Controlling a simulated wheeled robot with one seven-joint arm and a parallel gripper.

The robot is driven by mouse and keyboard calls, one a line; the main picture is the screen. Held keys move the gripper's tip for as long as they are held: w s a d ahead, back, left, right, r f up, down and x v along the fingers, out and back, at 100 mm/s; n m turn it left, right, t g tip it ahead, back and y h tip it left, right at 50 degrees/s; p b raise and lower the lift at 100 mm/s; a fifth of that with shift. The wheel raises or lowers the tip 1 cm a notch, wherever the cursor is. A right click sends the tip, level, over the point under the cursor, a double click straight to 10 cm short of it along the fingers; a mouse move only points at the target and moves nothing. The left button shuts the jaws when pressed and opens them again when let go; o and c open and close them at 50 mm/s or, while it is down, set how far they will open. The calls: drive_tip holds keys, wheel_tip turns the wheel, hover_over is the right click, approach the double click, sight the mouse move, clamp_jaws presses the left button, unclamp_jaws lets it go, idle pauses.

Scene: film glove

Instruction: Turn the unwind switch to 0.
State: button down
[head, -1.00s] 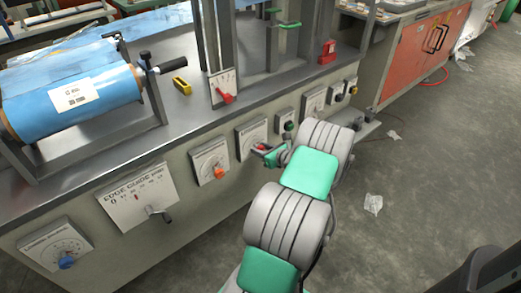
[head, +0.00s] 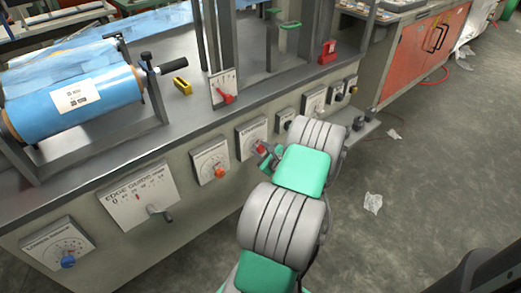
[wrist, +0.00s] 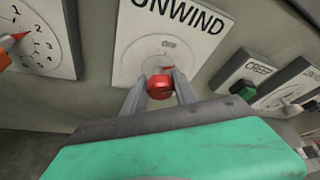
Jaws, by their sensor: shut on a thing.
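The unwind switch has a white plate (wrist: 135,35) lettered UNWIND and a red knob (wrist: 160,87) at its middle. In the head view its plate (head: 248,132) is on the grey front panel, with the red knob (head: 261,149) at its lower right. My gripper (wrist: 161,92) is shut on the knob, one grey finger on each side. In the head view my gripper (head: 267,157) reaches the switch from the lower right. A small red mark shows just above the knob.
A numbered dial with an orange knob (head: 219,172) is left of the switch. A CREEP plate with a dark green button (wrist: 243,90) is on the right. The edge guide plate (head: 137,195) and a blue-knobbed dial (head: 60,247) are farther left.

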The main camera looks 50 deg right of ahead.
drive_tip(key=n+h+b, duration=0.1)
drive_tip(key=n+b, duration=0.1)
drive_tip(key=shift+f+n+h, duration=0.3)
drive_tip(key=shift+n+h, duration=0.1)
drive_tip(key=n+b, duration=0.1)
drive_tip(key=b, duration=0.1)
drive_tip(key=n+h+b, duration=0.1)
drive_tip(key=b, duration=0.1)
drive_tip(key=shift+a+f+n+t+b, duration=0.1)
drive_tip(key=shift+f+n+t+b, duration=0.1)
drive_tip(key=shift+n+t+b, duration=0.15)
drive_tip(key=n+t+h+b, duration=0.1)
drive_tip(key=n+b, duration=0.1)
drive_tip(key=b, duration=0.2)
drive_tip(key=shift+n, duration=0.25)
drive_tip(key=shift+r+n+h+b, duration=0.25)
drive_tip(key=shift+n+b, duration=0.25)
drive_tip(key=shift+b, duration=0.35)
drive_tip(key=shift+r, duration=0.1)
drive_tip(key=c, duration=1)
unclamp_jaws()
